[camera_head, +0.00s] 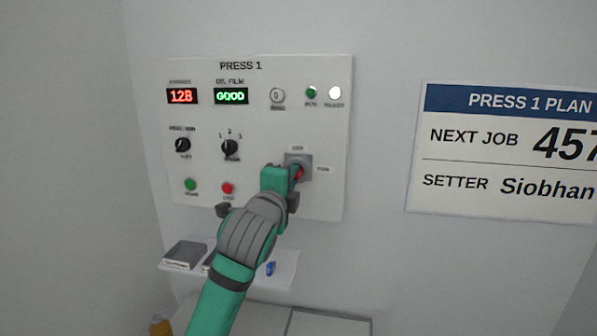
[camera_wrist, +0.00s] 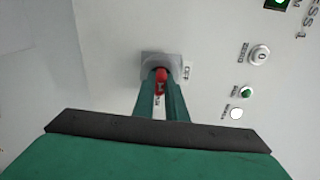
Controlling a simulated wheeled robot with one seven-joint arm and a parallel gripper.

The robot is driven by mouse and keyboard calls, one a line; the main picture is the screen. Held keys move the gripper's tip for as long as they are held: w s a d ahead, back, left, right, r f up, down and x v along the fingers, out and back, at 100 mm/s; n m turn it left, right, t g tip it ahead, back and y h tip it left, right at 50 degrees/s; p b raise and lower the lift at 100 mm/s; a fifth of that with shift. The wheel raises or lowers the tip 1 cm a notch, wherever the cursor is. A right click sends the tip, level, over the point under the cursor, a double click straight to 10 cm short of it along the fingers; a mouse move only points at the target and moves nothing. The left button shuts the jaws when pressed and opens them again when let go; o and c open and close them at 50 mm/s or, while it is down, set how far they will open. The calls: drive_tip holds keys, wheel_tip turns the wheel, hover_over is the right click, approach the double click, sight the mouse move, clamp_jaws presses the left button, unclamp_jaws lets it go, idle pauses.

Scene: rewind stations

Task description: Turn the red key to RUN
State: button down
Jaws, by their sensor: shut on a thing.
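The red key (camera_head: 299,173) sits in a square grey switch plate (camera_head: 304,160) at the lower right of the PRESS 1 panel. My gripper (camera_head: 294,174) is at the switch and partly covers the key in the head view. In the wrist view my two fingers (camera_wrist: 160,92) are shut on the red key (camera_wrist: 161,75). One label stands above the switch and another to its right. In the wrist view the upper one looks like OFF; the other is partly hidden by my fingers. I cannot tell which mark the key points to.
The panel (camera_head: 255,181) also holds two black knobs, a green button (camera_head: 190,185), a red button (camera_head: 228,188), two displays and lamps; the white lamp (camera_head: 335,93) looks bright. A shelf (camera_head: 287,266) with a blue item (camera_head: 270,268) is below. A sign (camera_head: 500,202) hangs right.

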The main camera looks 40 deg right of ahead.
drive_tip(key=shift+m, duration=0.4)
drive_tip(key=c, duration=1.7)
unclamp_jaws()
drive_tip(key=shift+a, duration=0.1)
drive_tip(key=v, duration=1)
drive_tip(key=shift+s+a, duration=0.2)
drive_tip(key=shift+a, duration=0.05)
drive_tip(key=shift+a, duration=0.1)
